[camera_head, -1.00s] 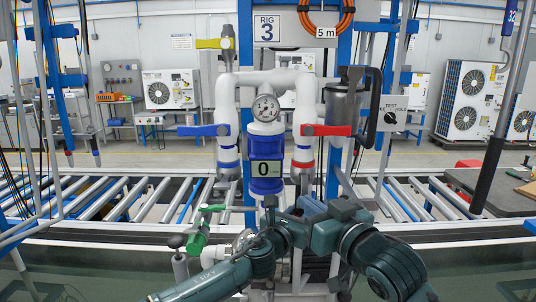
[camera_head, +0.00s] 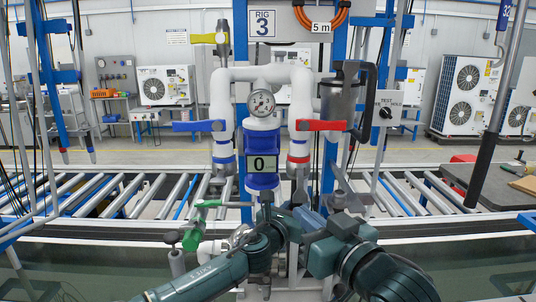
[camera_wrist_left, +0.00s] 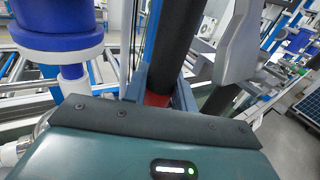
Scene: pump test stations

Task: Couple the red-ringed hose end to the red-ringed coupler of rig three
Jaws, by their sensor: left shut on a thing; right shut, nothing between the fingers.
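The red-ringed coupler (camera_head: 299,160) hangs under the white pipe of rig three, below the red lever (camera_head: 325,125). In the left wrist view my left gripper (camera_wrist_left: 160,92) is shut on the dark red-ringed hose end (camera_wrist_left: 157,98); its red ring sits between the blue-grey fingers. In the head view my left gripper (camera_head: 268,208) is low in front of the rig, below the counter. The hose end is not clear there. My right gripper (camera_head: 302,214) is shut and empty, just right of the left one and below the red-ringed coupler. The two grippers overlap in the picture.
The blue-ringed coupler (camera_head: 224,163) hangs on the left under the blue lever (camera_head: 198,126). The blue counter body (camera_head: 262,150) reads 0 between the couplers. A green-handled valve (camera_head: 192,238) stands low left. A grey part (camera_wrist_left: 235,45) is close right of the hose. Roller conveyors (camera_head: 110,195) run behind.

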